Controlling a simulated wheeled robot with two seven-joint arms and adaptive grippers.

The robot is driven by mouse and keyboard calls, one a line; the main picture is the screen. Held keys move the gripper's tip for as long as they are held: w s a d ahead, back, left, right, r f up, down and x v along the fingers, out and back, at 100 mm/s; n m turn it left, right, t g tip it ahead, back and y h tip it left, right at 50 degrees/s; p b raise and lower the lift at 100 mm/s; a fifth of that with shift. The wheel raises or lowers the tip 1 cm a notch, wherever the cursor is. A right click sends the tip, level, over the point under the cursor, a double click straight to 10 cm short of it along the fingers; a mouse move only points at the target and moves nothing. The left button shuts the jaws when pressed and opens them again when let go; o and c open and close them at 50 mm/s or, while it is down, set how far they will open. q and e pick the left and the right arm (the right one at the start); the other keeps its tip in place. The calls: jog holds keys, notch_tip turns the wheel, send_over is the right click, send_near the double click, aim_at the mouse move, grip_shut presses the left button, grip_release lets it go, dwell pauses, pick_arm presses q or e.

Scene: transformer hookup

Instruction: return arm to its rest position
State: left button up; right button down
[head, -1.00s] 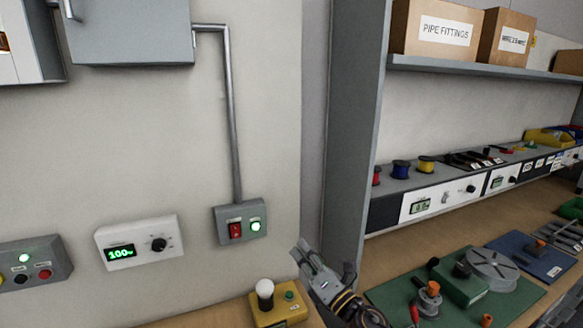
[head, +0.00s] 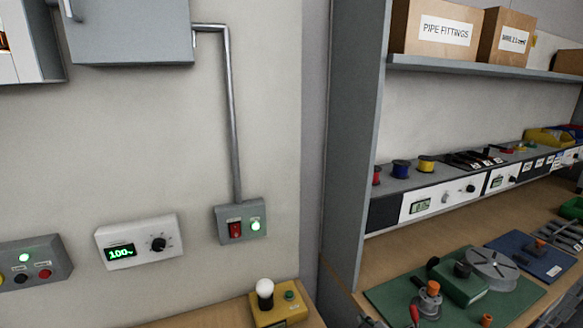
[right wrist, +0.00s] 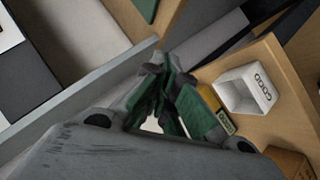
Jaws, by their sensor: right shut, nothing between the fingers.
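My right gripper (right wrist: 166,98) shows in the right wrist view with its green-padded fingers shut and empty. It hangs near a grey panel edge and a wooden surface, touching nothing that I can make out. Neither gripper shows in the head view. In the head view a grey switch box (head: 240,221) with a red rocker and a lit green lamp is on the wall. A white dial box (head: 139,241) with a display reading about 100 is to its left. A yellow base with a white bulb (head: 265,291) stands on the wooden top below.
A grey upright panel (head: 350,150) divides the wall from the workbench. On the bench are a green mat (head: 385,296) with parts and a blue mat (head: 530,255). In the right wrist view a white open box (right wrist: 245,92) sits on wood beside my fingers.

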jog(key=s+d+f+m+g+y, duration=0.1)
jog(key=s+f+m+g, duration=0.3)
jog(key=s, duration=0.5)
jog(key=s+d+f+m+g, duration=0.1)
jog(key=s+f+m+g, duration=0.3)
jog(key=s, duration=0.5)
notch_tip(320, 180, down, 34)
jog(key=s+n+g, duration=0.1)
jog(key=s, duration=0.2)
jog(key=s+d+f, duration=0.2)
jog(key=s+f, duration=0.8)
jog(key=s, duration=0.1)
jog(key=s+d+f+g, duration=0.1)
jog(key=s+d+f, duration=0.1)
jog(key=s+f, duration=0.8)
jog(key=shift+s+d+n+g, duration=0.15)
jog(key=shift+s+n+g, duration=0.15)
jog(key=shift+s, duration=0.15)
